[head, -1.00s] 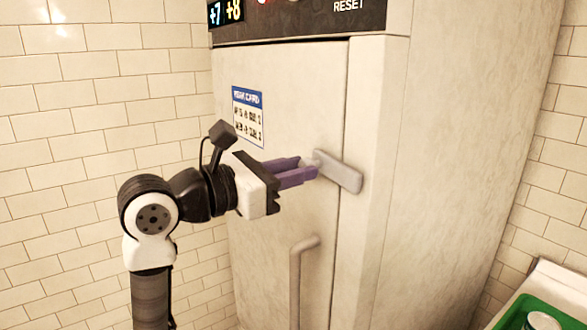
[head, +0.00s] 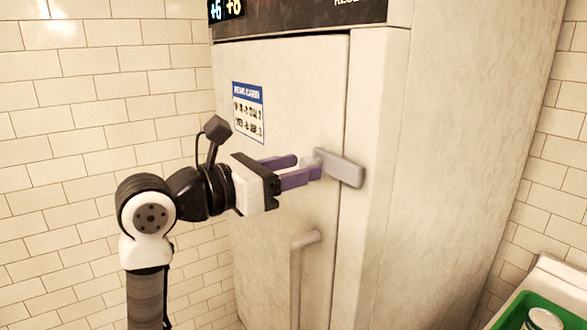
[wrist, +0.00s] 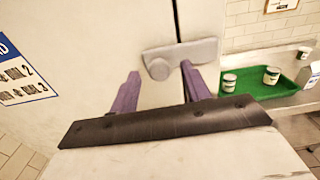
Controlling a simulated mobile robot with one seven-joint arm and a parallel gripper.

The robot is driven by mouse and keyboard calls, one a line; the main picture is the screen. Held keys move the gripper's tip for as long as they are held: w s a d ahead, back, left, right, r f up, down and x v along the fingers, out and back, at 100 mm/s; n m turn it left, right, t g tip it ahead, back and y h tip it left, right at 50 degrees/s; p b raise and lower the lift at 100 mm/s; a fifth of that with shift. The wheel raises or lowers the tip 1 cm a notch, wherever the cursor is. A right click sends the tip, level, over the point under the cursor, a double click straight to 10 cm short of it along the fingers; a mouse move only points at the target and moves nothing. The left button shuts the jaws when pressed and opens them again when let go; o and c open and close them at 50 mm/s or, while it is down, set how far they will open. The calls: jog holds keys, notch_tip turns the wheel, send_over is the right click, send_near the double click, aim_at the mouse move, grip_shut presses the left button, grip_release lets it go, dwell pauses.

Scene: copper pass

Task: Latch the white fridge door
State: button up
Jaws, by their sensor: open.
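The white fridge door (head: 285,85) looks shut, with a thin dark seam along its right edge. A grey latch bar (head: 344,171) lies across that seam onto the frame, tilted slightly down to the right in the head view. In the wrist view the latch bar (wrist: 205,51) also crosses the seam, and a round knob (wrist: 159,69) shows at its left end. My gripper (head: 309,166) is open at the latch. In the wrist view its purple fingers (wrist: 160,70) stand on either side of the knob. I cannot tell whether either finger touches it.
A grey vertical door handle (head: 296,280) is below my gripper. A blue-and-white card (head: 248,112) is on the door. A green tray (wrist: 262,88) with cans sits on a counter to the right. A tiled wall (head: 90,110) is at the left.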

jog(key=b+v, duration=0.3)
jog(key=v, duration=1)
jog(key=shift+a, duration=0.2)
jog(key=shift+s, duration=0.2)
